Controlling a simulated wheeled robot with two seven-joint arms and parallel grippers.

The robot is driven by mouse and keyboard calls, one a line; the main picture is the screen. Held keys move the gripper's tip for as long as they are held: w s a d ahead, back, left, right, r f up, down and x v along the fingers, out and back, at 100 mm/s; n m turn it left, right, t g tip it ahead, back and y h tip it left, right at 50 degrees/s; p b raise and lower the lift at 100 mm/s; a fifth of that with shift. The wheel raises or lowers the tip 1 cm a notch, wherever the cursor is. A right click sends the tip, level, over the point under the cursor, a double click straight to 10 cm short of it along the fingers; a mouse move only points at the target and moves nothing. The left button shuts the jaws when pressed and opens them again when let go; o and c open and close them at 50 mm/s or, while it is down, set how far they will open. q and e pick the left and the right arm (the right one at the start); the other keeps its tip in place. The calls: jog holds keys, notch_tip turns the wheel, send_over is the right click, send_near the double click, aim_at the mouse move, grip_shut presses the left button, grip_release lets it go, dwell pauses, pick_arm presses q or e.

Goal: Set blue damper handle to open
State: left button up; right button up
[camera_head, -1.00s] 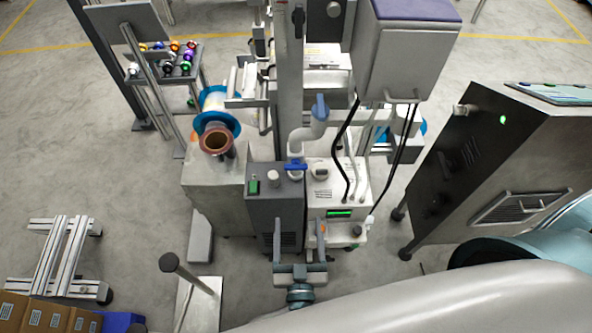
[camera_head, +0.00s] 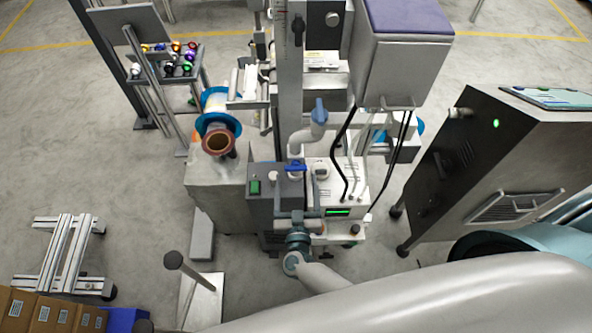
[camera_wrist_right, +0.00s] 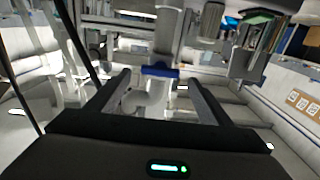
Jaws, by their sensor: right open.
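The blue damper handle (camera_head: 295,166) sits crosswise on a white pipe (camera_head: 296,148) on top of the grey machine. In the right wrist view the blue handle (camera_wrist_right: 160,71) lies level between the two fingertips as seen in the picture, on a pale pipe. My right gripper (camera_head: 296,192) is open and empty, just on the near side of the handle. Its fingers (camera_wrist_right: 158,80) point towards the handle, and I see no contact. My left gripper is not in view.
A green switch (camera_head: 254,187) is left of the handle. Another blue part (camera_head: 320,110) tops the pipe behind. A dark cabinet (camera_head: 470,165) is further right.

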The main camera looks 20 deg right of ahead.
aim_at(296, 170)
jog(key=shift+x, duration=1.85)
jog(key=c, duration=1)
